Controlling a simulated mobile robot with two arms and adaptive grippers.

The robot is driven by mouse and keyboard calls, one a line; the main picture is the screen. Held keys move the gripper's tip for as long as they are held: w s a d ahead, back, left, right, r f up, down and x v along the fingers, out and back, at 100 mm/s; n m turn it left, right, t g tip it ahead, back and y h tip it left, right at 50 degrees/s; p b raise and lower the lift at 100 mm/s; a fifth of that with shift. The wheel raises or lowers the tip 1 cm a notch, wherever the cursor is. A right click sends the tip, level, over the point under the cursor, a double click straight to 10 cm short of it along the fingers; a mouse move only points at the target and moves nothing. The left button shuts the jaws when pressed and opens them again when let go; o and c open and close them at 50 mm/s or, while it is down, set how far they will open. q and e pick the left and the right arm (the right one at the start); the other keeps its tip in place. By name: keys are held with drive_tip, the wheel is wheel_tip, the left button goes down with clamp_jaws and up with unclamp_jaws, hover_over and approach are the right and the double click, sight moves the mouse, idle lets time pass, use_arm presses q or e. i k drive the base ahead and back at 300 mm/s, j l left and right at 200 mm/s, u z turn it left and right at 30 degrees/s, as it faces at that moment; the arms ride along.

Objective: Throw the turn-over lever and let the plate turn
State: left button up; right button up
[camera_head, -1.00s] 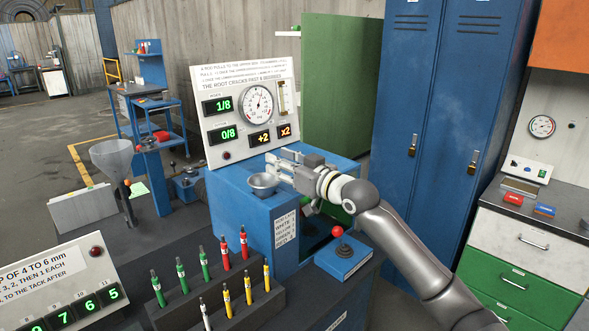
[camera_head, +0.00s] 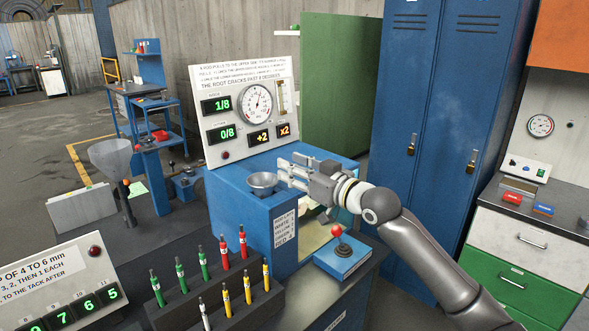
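A lever with a red ball knob (camera_head: 337,230) stands on a small blue box (camera_head: 343,262) at the front right of the blue machine (camera_head: 237,215). No plate can be clearly made out; a pale surface shows inside the machine's side opening, partly behind my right arm. My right gripper (camera_head: 284,171) is open and empty above the machine top, just right of the metal cup (camera_head: 262,183). It is above and left of the lever, apart from it. My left gripper is not in view.
A gauge panel (camera_head: 244,108) with lit displays rises behind the machine. A rack (camera_head: 215,290) of coloured rods stands in front. A funnel (camera_head: 112,158) is at the left. Blue lockers (camera_head: 440,110) stand behind my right arm.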

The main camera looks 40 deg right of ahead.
sight(337, 231)
drive_tip(key=z, duration=1.5)
